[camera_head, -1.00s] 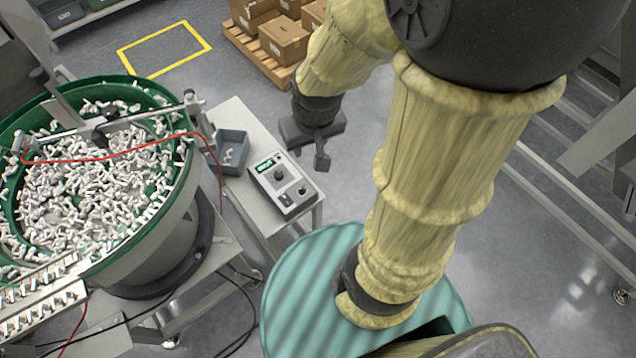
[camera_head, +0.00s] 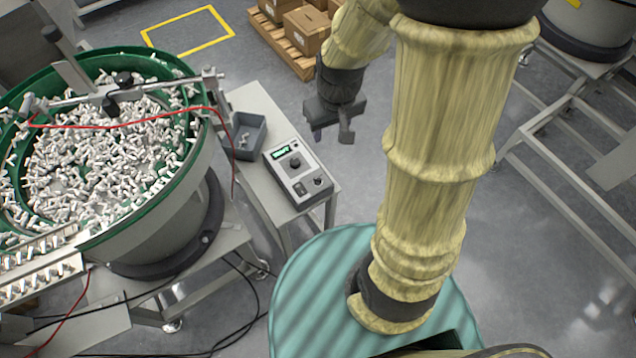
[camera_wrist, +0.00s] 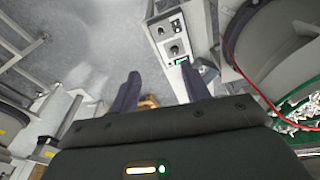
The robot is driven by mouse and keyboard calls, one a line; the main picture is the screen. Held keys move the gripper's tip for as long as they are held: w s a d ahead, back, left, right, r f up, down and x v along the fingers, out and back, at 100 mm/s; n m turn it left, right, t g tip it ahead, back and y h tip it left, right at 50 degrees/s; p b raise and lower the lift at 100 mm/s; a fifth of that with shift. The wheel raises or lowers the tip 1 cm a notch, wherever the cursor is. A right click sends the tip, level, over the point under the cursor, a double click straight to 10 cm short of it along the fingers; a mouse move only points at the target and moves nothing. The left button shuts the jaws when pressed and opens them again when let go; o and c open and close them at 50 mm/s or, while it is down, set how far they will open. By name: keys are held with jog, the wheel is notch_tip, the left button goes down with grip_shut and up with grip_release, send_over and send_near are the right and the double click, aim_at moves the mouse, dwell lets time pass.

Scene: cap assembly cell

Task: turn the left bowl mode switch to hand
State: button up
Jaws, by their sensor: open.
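The left bowl's control box (camera_head: 286,185) is light grey with a lit green display, a large dark knob (camera_head: 295,162), a smaller dark knob (camera_head: 318,181) and a dark switch near its front. I cannot read its labels, nor which position the smaller knob points to. The box also shows upside down in the wrist view (camera_wrist: 160,30). My gripper (camera_head: 332,136) is open and empty, beyond and to the right of the box, apart from it. In the wrist view its two dark fingers (camera_wrist: 160,70) stand wide apart, with the box ahead, nearer the right finger.
The box stands on a narrow grey table (camera_head: 258,185) beside a grey bin (camera_head: 246,146). The green-rimmed bowl (camera_head: 150,215) full of white parts is at left, with a red cable (camera_head: 120,122) across it. Cartons (camera_head: 306,30) stand on a pallet behind. Open floor lies right of the table.

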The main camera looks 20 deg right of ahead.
aim_at(318, 179)
jog(key=w+f+n+g+b, duration=0.1)
jog(key=w+f+b, duration=0.3)
jog(key=f, duration=0.6)
jog(key=w+f+n+b, duration=0.3)
jog(key=w+f+b, duration=0.2)
jog(key=f, duration=0.4)
jog(key=shift+w+a+f+g+b, duration=0.15)
jog(key=shift+w+f+g+b, duration=0.2)
jog(key=shift+b, duration=0.3)
jog(key=shift+f, duration=0.1)
notch_tip(318, 179, down, 17)
jog(key=shift+f, duration=0.2)
jog(key=c, duration=1)
